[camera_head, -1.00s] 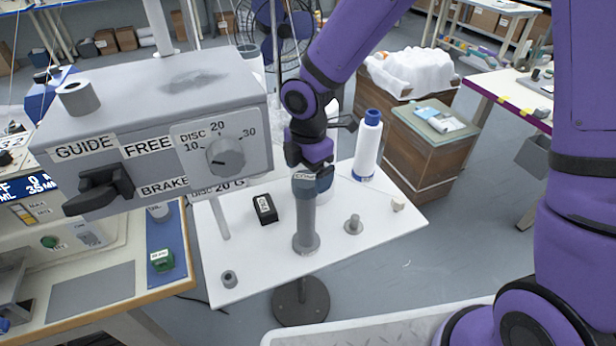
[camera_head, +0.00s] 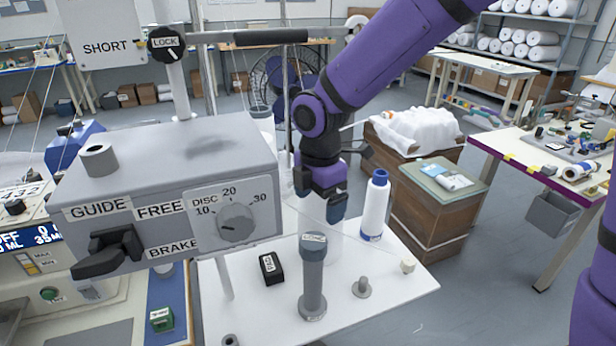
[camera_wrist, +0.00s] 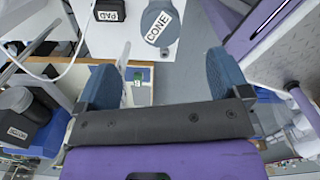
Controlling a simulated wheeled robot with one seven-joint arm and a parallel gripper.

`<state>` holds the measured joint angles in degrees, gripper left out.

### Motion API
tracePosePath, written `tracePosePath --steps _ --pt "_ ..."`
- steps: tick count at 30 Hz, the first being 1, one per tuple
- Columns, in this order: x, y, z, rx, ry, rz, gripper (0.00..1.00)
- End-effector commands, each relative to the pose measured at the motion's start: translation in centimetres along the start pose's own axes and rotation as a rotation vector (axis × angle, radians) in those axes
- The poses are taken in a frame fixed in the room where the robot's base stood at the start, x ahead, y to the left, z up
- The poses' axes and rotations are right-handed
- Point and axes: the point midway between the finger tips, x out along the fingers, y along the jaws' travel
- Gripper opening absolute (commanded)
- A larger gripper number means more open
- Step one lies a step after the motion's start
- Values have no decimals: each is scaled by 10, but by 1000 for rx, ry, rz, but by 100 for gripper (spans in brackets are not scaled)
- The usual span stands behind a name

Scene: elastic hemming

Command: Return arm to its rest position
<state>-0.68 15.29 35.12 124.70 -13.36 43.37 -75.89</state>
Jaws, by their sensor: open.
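My purple arm reaches in from the upper right in the head view. My gripper (camera_head: 336,208) hangs above the white table (camera_head: 395,290), pointing down, behind and slightly above the grey post with the CONE label (camera_head: 313,275). In the wrist view its two blue-grey fingers stand wide apart, with my gripper (camera_wrist: 168,75) holding nothing between them. The CONE post top (camera_wrist: 158,22) shows beyond the fingertips, apart from them. A white spool with a blue top (camera_head: 375,208) stands upright to the right of my gripper.
A grey machine head (camera_head: 165,165) with a dial and brake lever stands close on the left. A black PAD block (camera_head: 270,268) and a small grey peg (camera_head: 362,288) are on the white table. A wooden crate (camera_head: 425,225) stands behind right. Open floor lies at the right.

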Motion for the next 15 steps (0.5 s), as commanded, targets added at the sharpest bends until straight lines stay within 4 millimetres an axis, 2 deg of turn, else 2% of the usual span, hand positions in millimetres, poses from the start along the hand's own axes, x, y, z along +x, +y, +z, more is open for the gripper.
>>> tracePosePath --steps 5,15 --pt "-27 -20 24 195 -52 37 94" --pt "-98 -92 77 807 -111 179 94"
